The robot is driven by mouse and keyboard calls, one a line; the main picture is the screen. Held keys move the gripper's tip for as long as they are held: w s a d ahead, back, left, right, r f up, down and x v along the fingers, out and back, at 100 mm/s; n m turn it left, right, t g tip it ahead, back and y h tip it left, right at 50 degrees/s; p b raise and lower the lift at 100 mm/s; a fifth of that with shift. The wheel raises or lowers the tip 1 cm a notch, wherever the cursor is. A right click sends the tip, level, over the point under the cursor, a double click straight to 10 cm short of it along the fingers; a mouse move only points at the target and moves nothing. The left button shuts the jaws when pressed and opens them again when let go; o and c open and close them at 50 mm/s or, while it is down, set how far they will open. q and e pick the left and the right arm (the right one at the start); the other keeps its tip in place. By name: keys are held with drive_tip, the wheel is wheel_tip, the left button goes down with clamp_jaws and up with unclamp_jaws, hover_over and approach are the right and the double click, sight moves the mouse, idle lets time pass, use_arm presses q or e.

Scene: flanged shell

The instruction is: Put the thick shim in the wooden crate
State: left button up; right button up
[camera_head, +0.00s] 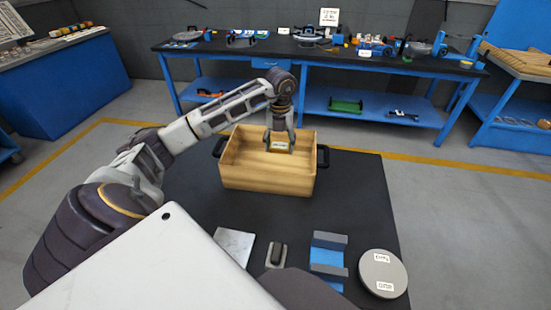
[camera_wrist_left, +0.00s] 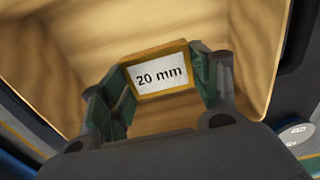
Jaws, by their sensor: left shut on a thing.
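The shim is a yellow-brown block with a white label reading "20 mm" (camera_wrist_left: 160,77) in the left wrist view. It also shows in the head view (camera_head: 280,146), small, between my fingers. My left gripper (camera_head: 279,137) is shut on it, with a finger pad on either side in the left wrist view (camera_wrist_left: 162,85). The wooden crate (camera_head: 266,177) is a light, open box with black side handles. The gripper and shim are over its opening, toward the right. I cannot tell how far the shim is above the crate floor. My right gripper is not in view.
The crate stands on a black tabletop (camera_head: 362,205). In front of it lie a grey plate (camera_head: 234,244), a small block with a dark knob (camera_head: 276,256), a blue and grey channel piece (camera_head: 329,256) and a labelled round disc (camera_head: 383,273). Blue workbenches (camera_head: 315,66) stand behind.

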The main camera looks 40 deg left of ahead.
use_arm(q)
drive_tip(key=shift+s+r, duration=0.1)
drive_tip(key=shift+f, duration=0.55)
wheel_tip(320, 180, down, 4)
drive_tip(key=shift+f, duration=0.65)
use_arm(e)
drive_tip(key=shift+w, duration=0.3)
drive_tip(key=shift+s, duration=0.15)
